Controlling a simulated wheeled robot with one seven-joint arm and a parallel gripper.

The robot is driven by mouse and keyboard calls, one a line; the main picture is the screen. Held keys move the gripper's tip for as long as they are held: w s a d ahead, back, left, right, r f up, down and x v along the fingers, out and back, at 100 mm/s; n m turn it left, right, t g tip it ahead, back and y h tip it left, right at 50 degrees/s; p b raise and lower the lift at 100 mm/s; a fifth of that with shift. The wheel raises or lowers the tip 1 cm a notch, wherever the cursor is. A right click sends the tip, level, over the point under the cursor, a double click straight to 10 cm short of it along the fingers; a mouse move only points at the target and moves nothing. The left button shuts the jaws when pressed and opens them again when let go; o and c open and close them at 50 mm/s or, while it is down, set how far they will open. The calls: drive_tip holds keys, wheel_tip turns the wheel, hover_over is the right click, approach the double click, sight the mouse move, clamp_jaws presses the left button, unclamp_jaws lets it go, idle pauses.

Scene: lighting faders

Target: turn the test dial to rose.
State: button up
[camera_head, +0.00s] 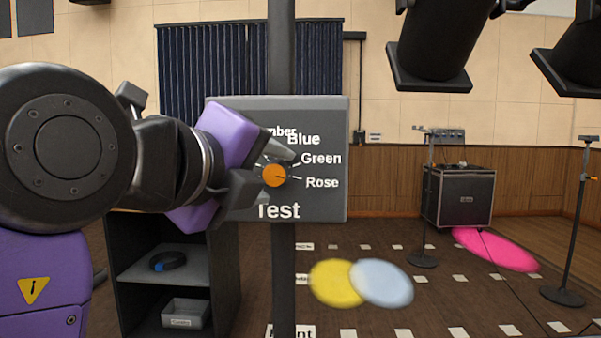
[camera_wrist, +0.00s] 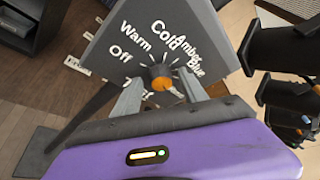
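The test dial (camera_head: 274,176) has an orange face and sits on a grey panel (camera_head: 335,205) marked "Test". Blue, Green and Rose labels show to its right in the head view. The dial's thin pointer mark appears to point right and slightly down, toward Rose. In the wrist view the dial (camera_wrist: 161,84) has a pale pointer toward the lower right; Off, Warm, Cold, Amber and Blue are readable there. My gripper (camera_head: 264,166) has its fingers on either side of the dial. In the wrist view my gripper (camera_wrist: 159,78) shows gaps beside the dial, so it looks open.
A dark shelf unit (camera_head: 225,270) stands below the panel at left. A dark post (camera_head: 281,290) runs down below the panel. Black stage lamps (camera_head: 435,45) hang at upper right. Yellow (camera_head: 335,283), pale blue (camera_head: 383,283) and pink (camera_head: 495,250) light pools lie on the floor.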

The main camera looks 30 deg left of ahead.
drive_tip(key=p+v, duration=0.1)
drive_tip(key=v, duration=0.7)
drive_tip(key=shift+w, duration=0.1)
idle(0.6)
